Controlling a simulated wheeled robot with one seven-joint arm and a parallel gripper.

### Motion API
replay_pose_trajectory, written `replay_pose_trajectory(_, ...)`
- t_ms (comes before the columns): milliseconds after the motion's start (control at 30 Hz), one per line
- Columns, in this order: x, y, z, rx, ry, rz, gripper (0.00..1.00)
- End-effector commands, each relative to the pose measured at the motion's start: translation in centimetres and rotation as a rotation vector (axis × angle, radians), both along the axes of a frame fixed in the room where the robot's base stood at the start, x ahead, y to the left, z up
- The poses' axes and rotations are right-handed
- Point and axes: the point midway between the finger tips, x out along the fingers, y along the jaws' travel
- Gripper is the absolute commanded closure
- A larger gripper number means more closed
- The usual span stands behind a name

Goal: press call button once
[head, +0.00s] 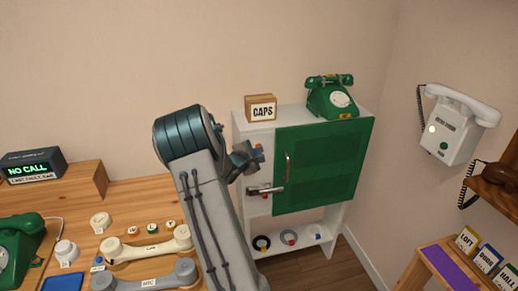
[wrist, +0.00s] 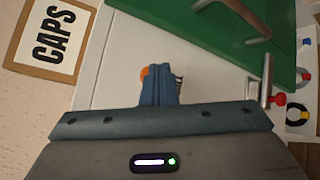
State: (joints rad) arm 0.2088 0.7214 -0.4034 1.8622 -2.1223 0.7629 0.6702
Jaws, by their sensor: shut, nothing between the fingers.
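My gripper (wrist: 160,72) is shut and empty, its blue fingers together in the wrist view. In the head view my gripper (head: 259,152) is in front of the upper left of the white cabinet (head: 242,140). A small orange thing (wrist: 145,74) shows beside the fingertips, partly hidden by them; I cannot tell what it is or whether they touch it. No button is readably labelled as a call button. A white wall phone (head: 455,128) at right has a green round button (head: 443,146), well away from my gripper. A display (head: 33,169) at left reads "NO CALL".
The cabinet's green door (head: 325,165) is beside my gripper, with a metal latch (head: 264,190). A "CAPS" box (head: 261,108) and a green phone (head: 332,97) stand on top. Handsets and small buttons crowd the wooden desk (head: 140,190) at left.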

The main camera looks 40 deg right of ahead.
Motion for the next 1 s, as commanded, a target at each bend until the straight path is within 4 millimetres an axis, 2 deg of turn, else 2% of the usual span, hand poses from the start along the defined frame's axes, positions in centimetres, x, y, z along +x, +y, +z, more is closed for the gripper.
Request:
replay_pose_trajectory(500, -1.4, 0.8, -0.1, 0.0, 0.0, 0.001, 1.0)
replay_pose_trajectory(800, -1.5, 0.9, -0.1, -0.001, 0.001, 0.001, 1.0)
replay_pose_trajectory(1000, -3.0, 1.7, -0.3, 0.0, -0.001, 0.0, 1.0)
